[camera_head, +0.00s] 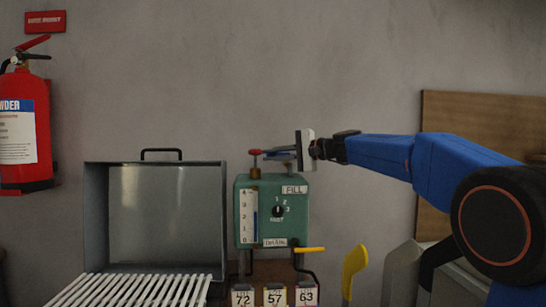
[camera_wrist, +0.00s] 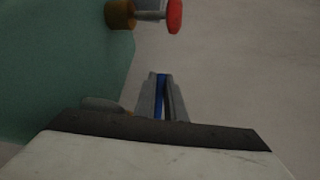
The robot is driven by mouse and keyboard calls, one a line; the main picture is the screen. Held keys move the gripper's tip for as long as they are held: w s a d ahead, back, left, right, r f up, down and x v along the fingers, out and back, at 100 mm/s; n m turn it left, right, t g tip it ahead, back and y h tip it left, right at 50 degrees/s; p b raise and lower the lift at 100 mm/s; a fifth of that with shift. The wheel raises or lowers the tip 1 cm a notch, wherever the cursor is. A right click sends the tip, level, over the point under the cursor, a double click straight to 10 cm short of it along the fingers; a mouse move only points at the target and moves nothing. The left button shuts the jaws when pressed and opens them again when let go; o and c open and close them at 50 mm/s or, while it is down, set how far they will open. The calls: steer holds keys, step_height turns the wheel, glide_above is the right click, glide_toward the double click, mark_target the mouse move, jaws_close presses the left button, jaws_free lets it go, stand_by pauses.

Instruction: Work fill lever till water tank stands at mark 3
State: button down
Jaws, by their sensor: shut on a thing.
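The green water tank (camera_head: 243,181) has a white gauge (camera_head: 247,220) numbered 0 to 4. Its blue column seems to stand near mark 2, though it is small in view. The fill lever (camera_head: 279,153), above the FILL label (camera_head: 294,189), has a blue handle, which also shows in the wrist view (camera_wrist: 160,92). My gripper (camera_head: 283,155) reaches in from the right and is shut on this handle. Its two grey fingers (camera_wrist: 161,82) lie on either side of the blue strip. The lever's pivot is mostly hidden.
A red knob (camera_head: 255,152) on a brass fitting stands left of my fingers. A yellow lever (camera_head: 310,249) juts out near the DRAIN label (camera_head: 275,242). An open grey metal box (camera_head: 96,215) and white rack (camera_head: 135,290) are left. A red extinguisher (camera_head: 40,165) hangs far left.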

steer(key=shift+w+a+m+t+h, duration=0.1)
steer(key=shift+w+m+t+h, duration=0.35)
steer(key=shift+m+t, duration=0.35)
steer(key=shift+w+m+t+h, duration=0.25)
steer(key=shift+m+t+h, duration=0.4)
steer(key=shift+t, duration=0.25)
steer(key=c, duration=2.1)
jaws_free()
steer(key=v, duration=1.7)
steer(key=shift+s+f, duration=0.1)
steer(key=shift+s, duration=0.05)
